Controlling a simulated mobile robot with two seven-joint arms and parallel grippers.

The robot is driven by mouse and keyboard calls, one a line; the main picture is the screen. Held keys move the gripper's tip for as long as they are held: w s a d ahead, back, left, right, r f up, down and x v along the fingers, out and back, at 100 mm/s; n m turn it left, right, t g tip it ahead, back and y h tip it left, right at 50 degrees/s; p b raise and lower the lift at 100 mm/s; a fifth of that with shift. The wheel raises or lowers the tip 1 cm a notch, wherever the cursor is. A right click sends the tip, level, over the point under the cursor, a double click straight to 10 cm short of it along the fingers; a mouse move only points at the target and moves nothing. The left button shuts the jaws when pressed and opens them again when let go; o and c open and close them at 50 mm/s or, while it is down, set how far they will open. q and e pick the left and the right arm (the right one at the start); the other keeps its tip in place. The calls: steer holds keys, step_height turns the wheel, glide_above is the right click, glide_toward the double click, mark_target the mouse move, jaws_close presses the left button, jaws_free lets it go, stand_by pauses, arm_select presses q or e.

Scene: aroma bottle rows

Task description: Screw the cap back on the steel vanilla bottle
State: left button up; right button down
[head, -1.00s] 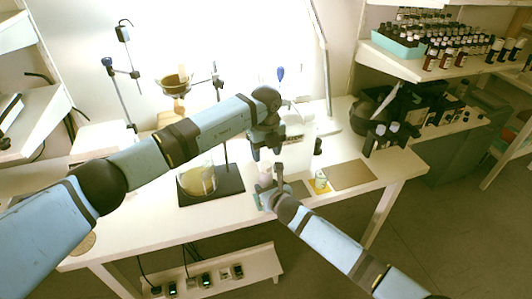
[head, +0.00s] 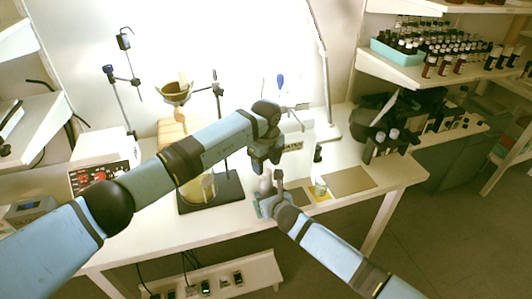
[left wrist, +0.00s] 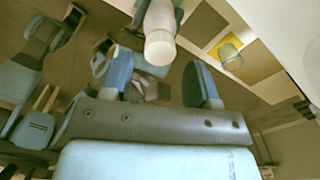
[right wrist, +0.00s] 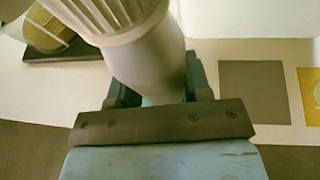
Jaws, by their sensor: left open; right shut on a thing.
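The pale bottle (head: 265,185) stands upright in my right gripper (head: 268,206), over the front of the bench. In the right wrist view the bottle body (right wrist: 150,62) is smooth, with a white ribbed cap (right wrist: 110,18) at its top; whether it is seated fully is unclear. My right gripper is shut on the body. My left gripper (head: 264,168) is open and empty just above the bottle. In the left wrist view the round pale cap top (left wrist: 160,49) shows beyond the open fingers, apparently not gripped.
A small jar (head: 320,187) stands on a yellow mat to the right, beside a bare brown mat (head: 350,180). A beaker (head: 198,187) with yellow liquid stands on a dark stand base (head: 228,191) to the left. Dark bottles (head: 385,143) stand at the back right.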

mark_target(266, 172)
arm_select(q)
steer(key=shift+f, duration=1.65)
steer(key=c, duration=0.9)
steer(key=m, duration=0.3)
steer(key=shift+m, duration=0.3)
steer(key=shift+c, duration=0.2)
steer(key=o, duration=1)
